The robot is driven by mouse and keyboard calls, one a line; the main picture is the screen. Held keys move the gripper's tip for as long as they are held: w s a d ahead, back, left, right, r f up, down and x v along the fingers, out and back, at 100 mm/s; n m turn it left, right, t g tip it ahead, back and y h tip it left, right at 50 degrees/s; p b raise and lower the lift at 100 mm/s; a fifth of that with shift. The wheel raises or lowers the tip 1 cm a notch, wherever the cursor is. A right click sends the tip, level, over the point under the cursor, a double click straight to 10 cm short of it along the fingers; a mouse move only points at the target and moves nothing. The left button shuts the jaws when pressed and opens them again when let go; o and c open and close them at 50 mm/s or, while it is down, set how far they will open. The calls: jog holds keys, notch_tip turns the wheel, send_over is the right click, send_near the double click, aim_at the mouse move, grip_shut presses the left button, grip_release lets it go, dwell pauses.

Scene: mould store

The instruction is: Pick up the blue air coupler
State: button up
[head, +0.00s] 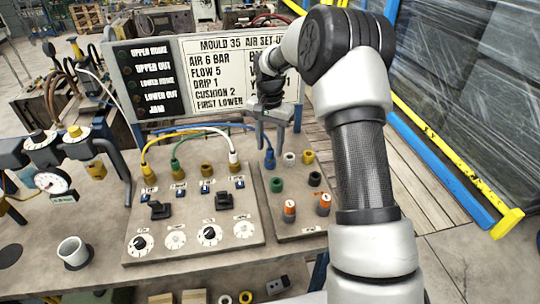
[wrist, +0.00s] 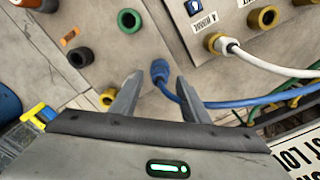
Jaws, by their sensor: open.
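The blue air coupler (head: 270,158) stands at the back left of the small right-hand plate (head: 298,222), with a blue hose leading from it. In the wrist view the coupler (wrist: 160,71) shows just beyond and between my fingertips, with its hose running off to the right. My gripper (head: 273,138) is above the coupler, pointing down; its jaws also show in the wrist view (wrist: 159,84), open with nothing held. I cannot tell how much height separates the fingertips from the coupler.
A white coupler (head: 233,158) with a white hose is on the larger left plate (head: 194,257). Green (head: 276,185), yellow (head: 308,156) and dark (head: 315,179) sockets surround the area. A sign board (head: 205,80) stands behind. Orange-topped knobs (head: 289,210) are in front.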

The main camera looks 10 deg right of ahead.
aim_at(270, 156)
jog(key=shift+f, duration=1.3)
grip_shut()
